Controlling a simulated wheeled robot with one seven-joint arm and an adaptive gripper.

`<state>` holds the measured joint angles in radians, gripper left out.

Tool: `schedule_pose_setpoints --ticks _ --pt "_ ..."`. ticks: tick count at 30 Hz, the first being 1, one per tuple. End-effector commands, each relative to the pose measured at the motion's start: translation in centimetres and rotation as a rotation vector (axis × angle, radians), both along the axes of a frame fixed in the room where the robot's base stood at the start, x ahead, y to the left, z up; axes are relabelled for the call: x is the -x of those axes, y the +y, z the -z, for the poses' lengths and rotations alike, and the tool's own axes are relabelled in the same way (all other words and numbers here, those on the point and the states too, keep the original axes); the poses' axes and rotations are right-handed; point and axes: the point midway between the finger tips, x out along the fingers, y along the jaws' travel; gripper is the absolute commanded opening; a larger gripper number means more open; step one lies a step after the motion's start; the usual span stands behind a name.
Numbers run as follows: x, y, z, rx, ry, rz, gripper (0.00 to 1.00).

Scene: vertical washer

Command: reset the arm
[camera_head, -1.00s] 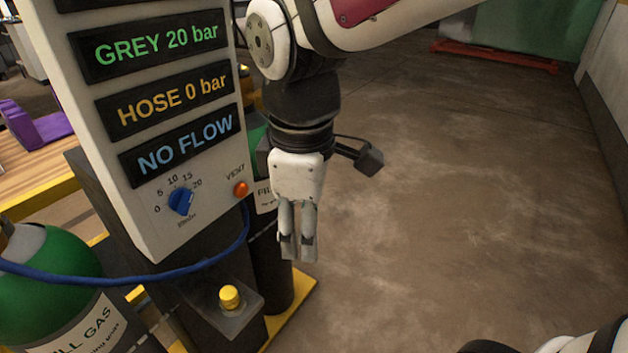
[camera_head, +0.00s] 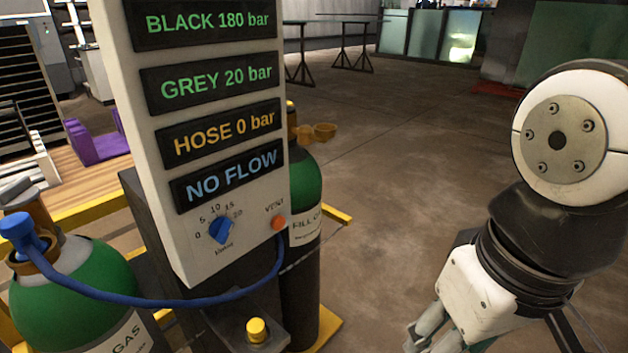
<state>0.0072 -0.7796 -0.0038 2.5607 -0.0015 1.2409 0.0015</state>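My gripper (camera_head: 430,342) hangs at the lower right of the head view, pointing down and to the left. Its fingertips are partly cut off by the bottom edge, so I cannot tell if it is open or shut. My arm is folded close at the right side. The gripper is clear of the control panel (camera_head: 180,247), with open floor between them. I see nothing held in the visible part of the gripper.
The panel reads BLACK 180 bar, GREY 20 bar, HOSE 0 bar and NO FLOW. It has a blue knob (camera_head: 221,230) and an orange vent button (camera_head: 278,222). Green-topped cylinders (camera_head: 75,278) flank it, with a blue hose (camera_head: 150,296). Floor (camera_head: 390,190) is free at centre.

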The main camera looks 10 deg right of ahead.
Motion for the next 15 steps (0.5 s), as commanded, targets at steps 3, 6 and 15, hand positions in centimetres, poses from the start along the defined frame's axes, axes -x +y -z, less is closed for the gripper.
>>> schedule_pose_setpoints --ticks 3,6,15 --pt "0.0 0.0 0.0 0.0 0.0 -0.001 0.47" --pt "0.0 0.0 0.0 0.0 0.0 -0.002 0.47" --pt "-0.2 0.0 -3.9 0.002 -0.054 -0.004 0.47"
